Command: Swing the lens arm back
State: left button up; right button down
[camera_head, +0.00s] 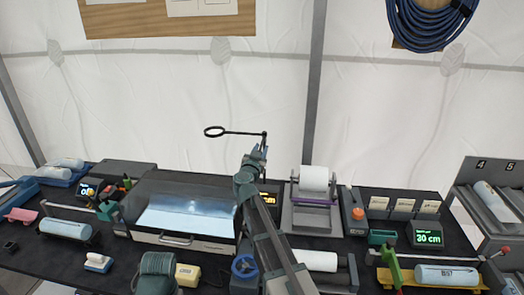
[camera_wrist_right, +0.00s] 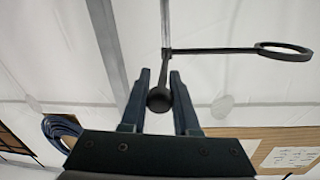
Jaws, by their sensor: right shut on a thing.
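The lens arm (camera_head: 240,133) is a thin black bar with a round ring lens (camera_head: 214,131) at its left end, held level above the bench. A short upright post joins its right end. In the right wrist view the ring (camera_wrist_right: 285,50) is at the upper right and a round black knob (camera_wrist_right: 159,99) hangs from the post. My right gripper (camera_head: 257,153) reaches up to the base of the post. Its fingers (camera_wrist_right: 164,90) are shut on the knob. My arm hides the foot of the post.
Below the lens is a bright metal-topped box (camera_head: 185,238). A roll stand (camera_head: 312,216) is right of my arm, with a green display (camera_head: 427,236) further right. Several cylinders and tools crowd the dark bench. The space above it, before the white tent wall, is open.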

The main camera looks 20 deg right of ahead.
jog(key=shift+w, duration=0.1)
jog(key=c, duration=0.7)
grip_release()
jog(key=shift+a, duration=0.1)
jog(key=v, duration=0.7)
jog(key=shift+s+a, duration=0.1)
jog(key=shift+s, duration=0.15)
